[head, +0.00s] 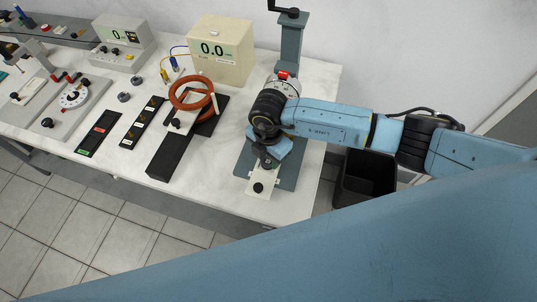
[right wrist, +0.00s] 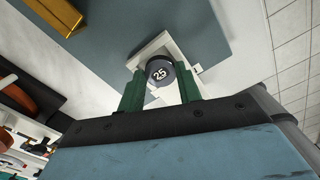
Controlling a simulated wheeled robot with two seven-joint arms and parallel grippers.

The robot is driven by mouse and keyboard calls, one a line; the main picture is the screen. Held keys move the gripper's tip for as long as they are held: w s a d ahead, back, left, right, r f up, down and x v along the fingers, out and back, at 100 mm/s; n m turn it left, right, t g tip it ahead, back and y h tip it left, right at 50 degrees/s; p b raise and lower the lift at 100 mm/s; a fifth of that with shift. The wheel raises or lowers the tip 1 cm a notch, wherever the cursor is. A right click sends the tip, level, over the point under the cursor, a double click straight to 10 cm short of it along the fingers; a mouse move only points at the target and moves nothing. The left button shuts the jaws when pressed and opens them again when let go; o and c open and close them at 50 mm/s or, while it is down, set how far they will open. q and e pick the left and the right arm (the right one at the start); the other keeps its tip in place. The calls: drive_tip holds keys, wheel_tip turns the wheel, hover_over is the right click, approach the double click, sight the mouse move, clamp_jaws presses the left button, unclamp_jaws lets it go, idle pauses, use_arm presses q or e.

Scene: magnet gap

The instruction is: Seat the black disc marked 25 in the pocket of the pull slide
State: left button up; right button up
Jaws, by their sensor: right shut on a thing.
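The black disc marked 25 (right wrist: 159,73) is between the green fingertips of my right gripper (right wrist: 161,82) in the right wrist view, its number face toward the camera. My right gripper is shut on it. Behind the disc lies the white pull slide (right wrist: 143,57), which frames it partly. I cannot tell whether the disc touches the slide or is in its pocket. In the head view my right gripper (head: 267,160) points down over the slide (head: 262,178), whose black knob (head: 258,188) faces the front edge. The gripper hides the pocket there. My left gripper is not in view.
The slide sits on a grey-blue base plate (head: 287,174) with a column and crank (head: 291,40) behind it. A black stand with orange rings (head: 189,95) is to the left, before a beige display box (head: 222,50). A dark bin (head: 362,180) stands beyond the table's right edge.

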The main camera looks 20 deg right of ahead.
drive_tip(key=shift+f, duration=0.15)
drive_tip(key=o, duration=1)
drive_tip(key=c, duration=0.5)
wheel_tip(320, 180, up, 5)
drive_tip(key=p, duration=0.4)
drive_tip(key=shift+f, duration=0.25)
drive_tip(key=o, duration=0.6)
drive_tip(key=shift+c, duration=0.2)
